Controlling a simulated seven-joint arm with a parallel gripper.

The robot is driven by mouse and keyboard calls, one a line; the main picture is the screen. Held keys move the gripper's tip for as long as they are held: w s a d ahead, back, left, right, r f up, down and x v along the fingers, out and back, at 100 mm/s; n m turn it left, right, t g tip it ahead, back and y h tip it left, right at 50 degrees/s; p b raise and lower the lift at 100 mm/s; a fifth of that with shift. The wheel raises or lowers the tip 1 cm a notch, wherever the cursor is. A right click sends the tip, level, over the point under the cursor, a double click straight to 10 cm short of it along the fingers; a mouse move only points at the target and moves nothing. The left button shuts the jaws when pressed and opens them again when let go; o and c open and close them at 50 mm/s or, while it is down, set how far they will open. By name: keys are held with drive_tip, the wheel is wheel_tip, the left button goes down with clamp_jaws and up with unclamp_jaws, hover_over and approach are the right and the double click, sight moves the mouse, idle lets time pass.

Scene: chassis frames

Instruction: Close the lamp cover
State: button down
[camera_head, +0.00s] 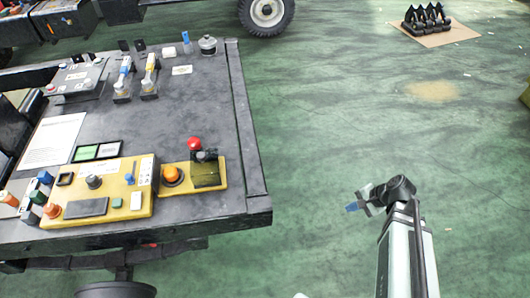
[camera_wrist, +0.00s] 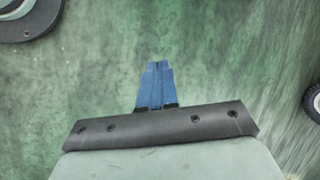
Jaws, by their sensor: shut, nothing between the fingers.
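A yellow panel (camera_head: 222,182) near the front right of the dark bench carries a round orange lamp or button (camera_head: 172,174). Beside it on the right is a dark olive see-through piece (camera_head: 207,172), which looks like the lamp cover. It seems to be swung away from the orange part, but its exact angle is hard to tell. A red ball (camera_head: 194,144) stands just behind. My gripper (camera_head: 352,207) is well right of the bench, over open floor and touching nothing. In the wrist view its blue fingers (camera_wrist: 155,85) are together and empty.
The dark bench top (camera_head: 190,110) has a raised right edge. A larger yellow control box (camera_head: 110,190) adjoins the panel on the left. Blue and yellow levers (camera_head: 135,78) stand farther back. The floor between bench and gripper is clear.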

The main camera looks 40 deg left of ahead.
drive_tip(key=s+a+r+m+g+y, duration=0.2)
drive_tip(key=s+a+r+y, duration=0.15)
drive_tip(key=a, duration=0.55)
drive_tip(key=s+a+r+m+g+y, duration=0.15)
drive_tip(key=a+r, duration=0.25)
drive_tip(key=a, duration=0.5)
drive_tip(key=m+g+y, duration=0.4)
drive_tip(key=y, duration=0.1)
approach(206, 158)
drive_tip(key=x, duration=0.6)
drive_tip(key=shift+s+a+r, duration=0.25)
drive_tip(key=shift+a, duration=0.05)
drive_tip(key=shift+s+a, duration=0.1)
drive_tip(key=s+a, duration=0.8)
drive_tip(key=shift+s+a, duration=0.25)
drive_tip(key=shift+a, duration=0.05)
drive_tip(key=shift+s+r, duration=0.1)
drive_tip(key=v, duration=1.4)
drive_tip(key=shift+w+d, duration=0.25)
drive_tip(key=shift+d, duration=0.05)
